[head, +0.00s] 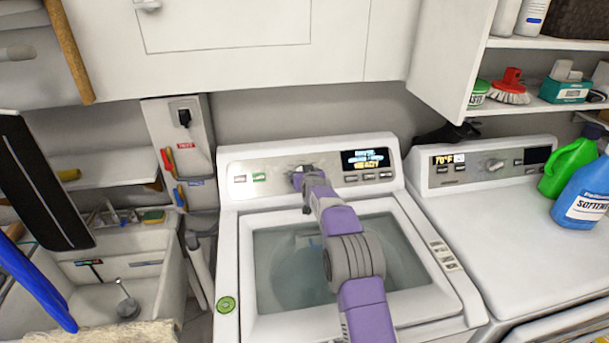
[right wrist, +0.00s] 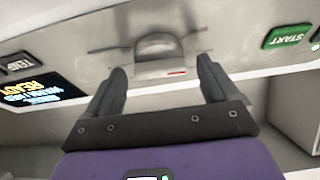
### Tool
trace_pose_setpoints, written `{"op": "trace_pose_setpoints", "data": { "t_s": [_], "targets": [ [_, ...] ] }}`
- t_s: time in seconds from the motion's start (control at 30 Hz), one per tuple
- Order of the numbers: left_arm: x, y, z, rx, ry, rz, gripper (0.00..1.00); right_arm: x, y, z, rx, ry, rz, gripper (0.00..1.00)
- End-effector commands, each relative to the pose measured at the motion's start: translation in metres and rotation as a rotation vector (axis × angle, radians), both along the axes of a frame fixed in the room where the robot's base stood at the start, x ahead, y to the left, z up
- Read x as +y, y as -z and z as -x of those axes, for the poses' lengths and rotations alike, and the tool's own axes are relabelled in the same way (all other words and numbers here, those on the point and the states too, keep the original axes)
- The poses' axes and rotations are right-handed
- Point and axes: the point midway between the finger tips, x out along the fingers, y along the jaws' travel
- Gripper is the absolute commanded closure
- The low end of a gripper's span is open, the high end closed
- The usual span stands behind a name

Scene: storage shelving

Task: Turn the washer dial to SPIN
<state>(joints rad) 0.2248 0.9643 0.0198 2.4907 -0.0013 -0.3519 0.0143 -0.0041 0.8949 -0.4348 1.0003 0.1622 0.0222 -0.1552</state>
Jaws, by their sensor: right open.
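The washer (head: 235,215) is white with a see-through lid, and its grey control panel is at the back. My right gripper (head: 298,180) reaches over the lid to the panel and hides most of the dial in the head view. In the right wrist view, which is upside down, the rounded grey dial (right wrist: 157,46) shows ahead of my right gripper (right wrist: 161,68). The gripper is open, its fingers on either side of the dial's position, with no clear contact. A small red mark shows by the dial. My left gripper is not in view.
The lit display (head: 365,159) and a green START button (right wrist: 286,37) flank the dial. A dryer (head: 500,215) with blue and green bottles stands right. A sink (head: 150,290) is at left. White cabinets (head: 240,60) hang above the panel.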

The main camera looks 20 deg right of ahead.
Motion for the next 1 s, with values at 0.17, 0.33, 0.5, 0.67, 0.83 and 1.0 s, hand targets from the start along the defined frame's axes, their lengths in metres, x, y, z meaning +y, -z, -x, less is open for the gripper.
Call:
{"op": "trace_pose_setpoints", "data": {
  "t_s": [0.17,0.33,0.5,0.67,0.83,1.0],
  "targets": [
    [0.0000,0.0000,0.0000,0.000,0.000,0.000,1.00,0.0001,0.0001,0.0001,0.000,0.000,0.000,0.28],
    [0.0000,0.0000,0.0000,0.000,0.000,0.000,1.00,0.0001,-0.0001,0.0002,0.000,0.000,0.000,0.54],
    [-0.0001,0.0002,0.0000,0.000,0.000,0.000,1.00,0.0001,-0.0001,0.0002,0.000,0.000,0.001,0.67],
    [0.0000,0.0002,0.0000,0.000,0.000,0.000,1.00,0.0000,-0.0001,0.0002,0.000,-0.001,0.002,0.67],
    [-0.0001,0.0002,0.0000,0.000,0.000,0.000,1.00,0.0000,-0.0002,0.0001,0.000,-0.001,0.002,0.67],
    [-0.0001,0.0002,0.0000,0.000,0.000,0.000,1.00,0.0000,-0.0002,0.0001,0.000,-0.001,0.002,0.67]
  ]
}}
